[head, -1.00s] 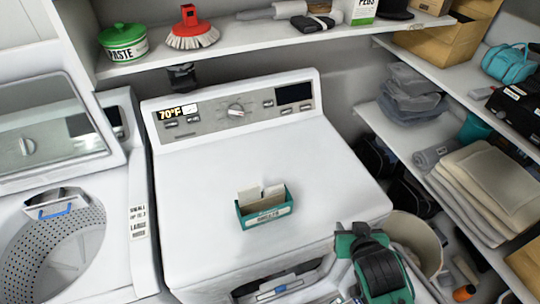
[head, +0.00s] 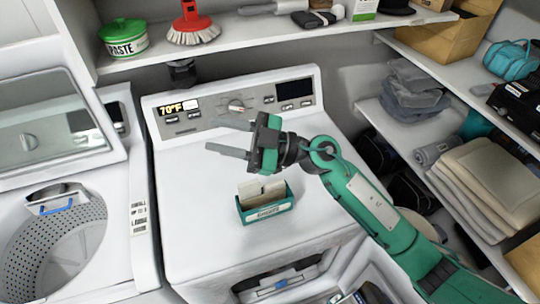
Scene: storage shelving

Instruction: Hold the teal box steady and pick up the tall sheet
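The teal box (head: 266,213) stands upright on the white top of the front-loading machine. Pale sheets (head: 262,190) stick up out of it, and one at the left looks a little taller. My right gripper (head: 222,138) is open and empty. Its two grey fingers point left, above and behind the box in the picture, apart from it. My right arm comes in from the lower right. My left gripper is not in the head view.
The machine top (head: 190,230) is clear around the box. The control panel (head: 240,105) rises behind it. An open top-loading washer (head: 60,230) is at left. Shelves with folded cloths (head: 490,180) are at right. A green tub (head: 123,40) and red brush (head: 192,25) sit above.

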